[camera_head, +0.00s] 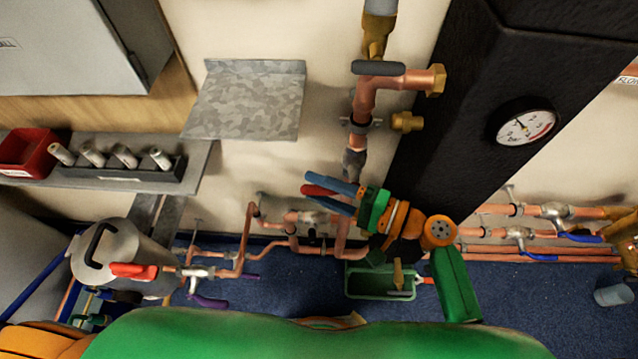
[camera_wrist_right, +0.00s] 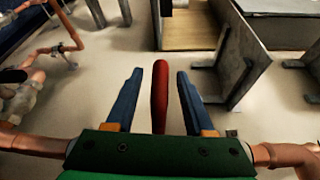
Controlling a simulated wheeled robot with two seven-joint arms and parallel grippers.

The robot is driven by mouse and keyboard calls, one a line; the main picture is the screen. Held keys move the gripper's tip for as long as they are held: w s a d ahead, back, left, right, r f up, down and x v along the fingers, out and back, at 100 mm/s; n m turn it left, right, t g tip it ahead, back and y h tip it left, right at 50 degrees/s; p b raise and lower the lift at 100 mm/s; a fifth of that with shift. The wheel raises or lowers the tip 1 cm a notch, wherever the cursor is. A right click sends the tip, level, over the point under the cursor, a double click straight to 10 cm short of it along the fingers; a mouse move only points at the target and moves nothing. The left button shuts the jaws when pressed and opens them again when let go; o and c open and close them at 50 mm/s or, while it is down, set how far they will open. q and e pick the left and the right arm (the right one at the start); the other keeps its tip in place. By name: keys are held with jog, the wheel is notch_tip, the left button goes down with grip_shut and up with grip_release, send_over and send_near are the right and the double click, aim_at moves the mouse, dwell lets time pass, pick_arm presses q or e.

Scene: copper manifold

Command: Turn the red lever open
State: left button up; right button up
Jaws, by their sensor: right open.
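My right gripper (camera_head: 308,186) is open in the middle of the head view, its two blue fingers pointing left. A red lever (camera_head: 320,191) shows between the fingers. In the right wrist view the red lever (camera_wrist_right: 160,95) stands lengthwise between the blue fingers of the right gripper (camera_wrist_right: 160,72), with a visible gap on each side. The lever's lower end and its valve are hidden behind the gripper. A second red handle (camera_head: 133,271) sits on a valve by the grey tank at the lower left, away from the gripper. My left gripper is out of view.
Copper pipes (camera_head: 365,100) run above the gripper and low along the wall. A black column (camera_head: 460,110) with a round gauge (camera_head: 524,124) stands right. A green bin (camera_head: 365,280) lies below. A metal shelf (camera_head: 250,100) juts out at upper left.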

jog(key=shift+a, duration=0.15)
grip_shut()
dwell(1.4)
